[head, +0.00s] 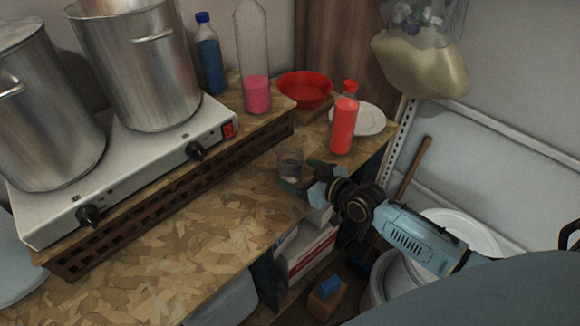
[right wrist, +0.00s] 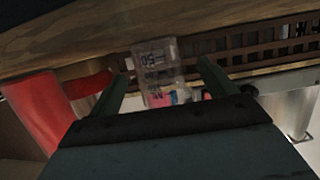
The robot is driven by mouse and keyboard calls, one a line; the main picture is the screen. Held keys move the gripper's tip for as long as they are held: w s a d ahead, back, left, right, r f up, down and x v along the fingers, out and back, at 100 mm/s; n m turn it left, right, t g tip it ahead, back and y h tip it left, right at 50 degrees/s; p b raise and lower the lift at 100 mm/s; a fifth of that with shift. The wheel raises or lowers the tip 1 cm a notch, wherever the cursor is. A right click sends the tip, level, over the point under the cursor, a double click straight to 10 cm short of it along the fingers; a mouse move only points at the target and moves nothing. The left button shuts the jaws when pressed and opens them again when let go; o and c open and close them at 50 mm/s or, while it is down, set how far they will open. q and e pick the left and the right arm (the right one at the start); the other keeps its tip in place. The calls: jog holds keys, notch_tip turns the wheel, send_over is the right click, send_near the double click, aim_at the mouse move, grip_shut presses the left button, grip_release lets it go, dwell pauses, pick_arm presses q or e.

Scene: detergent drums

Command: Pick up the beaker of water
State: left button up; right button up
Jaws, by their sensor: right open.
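The clear beaker (head: 291,162) stands on the wooden worktop, at the front of the slatted ledge. It also shows in the right wrist view (right wrist: 157,70), with printed volume marks, and appears inverted there. Whether it holds water is hard to make out. My right gripper (head: 303,184) is open at the beaker, and its fingers partly hide the beaker's lower part in the head view. In the right wrist view the beaker appears between the two fingers (right wrist: 160,85), with a visible gap on each side. My left gripper is not in view.
A red bottle (head: 343,125) stands close behind my right gripper, by a white plate (head: 370,119) and a red bowl (head: 305,89). A hotplate (head: 135,170) with two steel pots is at left. The front worktop (head: 170,270) is clear. White buckets stand below right.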

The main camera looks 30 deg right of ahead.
aim_at(298, 172)
jog(key=x, duration=0.5)
jog(key=shift+d, duration=0.2)
jog(key=shift+c, duration=0.2)
jog(key=c, duration=1.1)
jog(key=shift+o, duration=0.2)
jog(key=shift+r, duration=0.2)
